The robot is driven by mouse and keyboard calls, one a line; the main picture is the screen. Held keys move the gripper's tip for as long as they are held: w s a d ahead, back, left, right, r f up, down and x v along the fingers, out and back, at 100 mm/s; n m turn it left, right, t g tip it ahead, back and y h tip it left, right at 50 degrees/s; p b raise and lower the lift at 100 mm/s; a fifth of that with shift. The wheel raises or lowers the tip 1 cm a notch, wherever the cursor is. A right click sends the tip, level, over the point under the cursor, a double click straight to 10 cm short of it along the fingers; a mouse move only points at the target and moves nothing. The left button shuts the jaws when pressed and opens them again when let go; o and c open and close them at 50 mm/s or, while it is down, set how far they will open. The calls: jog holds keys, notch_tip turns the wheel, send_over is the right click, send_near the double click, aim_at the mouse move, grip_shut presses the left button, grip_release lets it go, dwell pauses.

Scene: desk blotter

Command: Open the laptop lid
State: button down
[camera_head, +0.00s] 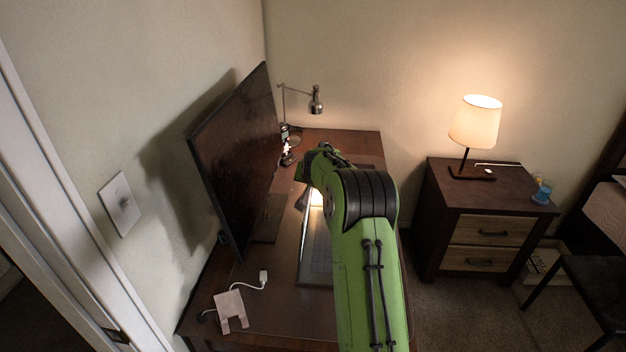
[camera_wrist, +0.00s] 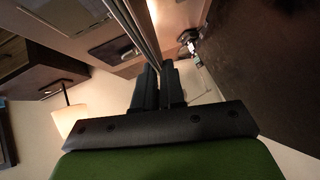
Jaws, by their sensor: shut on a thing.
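The laptop (camera_head: 314,262) lies on the desk to the right of the monitor, partly hidden behind my green arm in the head view. The exact lid angle is hard to tell. My gripper (camera_wrist: 158,70) is shut on the lid's edge. In the head view my arm hides most of the gripper and the grip.
A large monitor (camera_head: 235,150) stands close on the left of the laptop. A desk lamp (camera_head: 316,100) is at the back, and a pale stand with a cable (camera_head: 231,308) lies at the front left. A nightstand (camera_head: 478,225) with a lit lamp (camera_head: 476,122) stands to the right.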

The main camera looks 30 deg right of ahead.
jog(key=shift+a, duration=0.15)
jog(key=c, duration=1.3)
grip_release()
jog(key=shift+c, duration=0.2)
jog(key=v, duration=1.5)
jog(key=shift+s+r, duration=0.2)
jog(key=shift+r, duration=0.05)
jog(key=shift+a, duration=0.1)
